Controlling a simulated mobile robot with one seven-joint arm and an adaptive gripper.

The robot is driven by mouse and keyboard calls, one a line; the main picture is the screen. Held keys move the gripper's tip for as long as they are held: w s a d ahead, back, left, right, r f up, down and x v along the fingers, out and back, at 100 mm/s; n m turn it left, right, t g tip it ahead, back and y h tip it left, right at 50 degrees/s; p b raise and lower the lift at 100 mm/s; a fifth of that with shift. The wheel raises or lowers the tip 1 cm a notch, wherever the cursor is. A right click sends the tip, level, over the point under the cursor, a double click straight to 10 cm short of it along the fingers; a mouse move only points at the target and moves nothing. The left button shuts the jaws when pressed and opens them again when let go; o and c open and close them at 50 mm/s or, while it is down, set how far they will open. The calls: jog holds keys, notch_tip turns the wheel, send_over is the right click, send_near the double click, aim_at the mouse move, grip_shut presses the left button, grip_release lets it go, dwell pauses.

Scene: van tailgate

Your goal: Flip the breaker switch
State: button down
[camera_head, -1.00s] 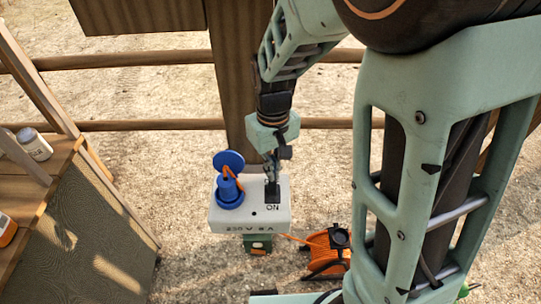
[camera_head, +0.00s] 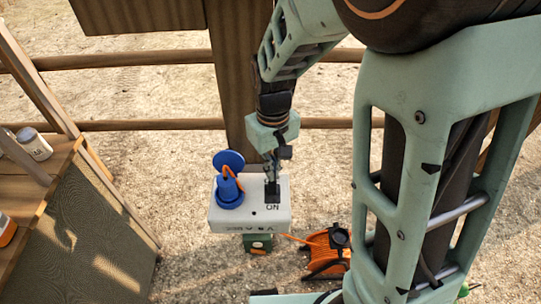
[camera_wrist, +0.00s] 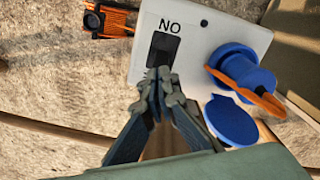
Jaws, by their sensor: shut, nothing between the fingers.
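The breaker switch (camera_head: 272,193) is a black rocker in the top face of a pale grey box (camera_head: 250,213). Letters that read "NO" in the picture are printed beside it. In the wrist view the switch (camera_wrist: 160,48) lies just beyond my fingertips. My gripper (camera_head: 271,174) points down over the switch from its far side. Its fingertips (camera_wrist: 160,82) are together with nothing between them, at the near edge of the switch. I cannot tell whether they touch it. The tips cover part of the switch, and its tilt is unclear.
A blue socket (camera_head: 229,194) with an open round lid and an orange cable stands left of the switch on the box. An orange cable reel (camera_head: 326,253) sits on the ground to the right. A wooden bench (camera_head: 38,165) with a white jar is at the left.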

jog(key=shift+f+b, duration=0.7)
jog(key=shift+f, duration=0.25)
dwell(0.3)
notch_tip(320, 180, up, 7)
jog(key=p, duration=0.6)
jog(key=shift+r, duration=0.1)
dwell(0.6)
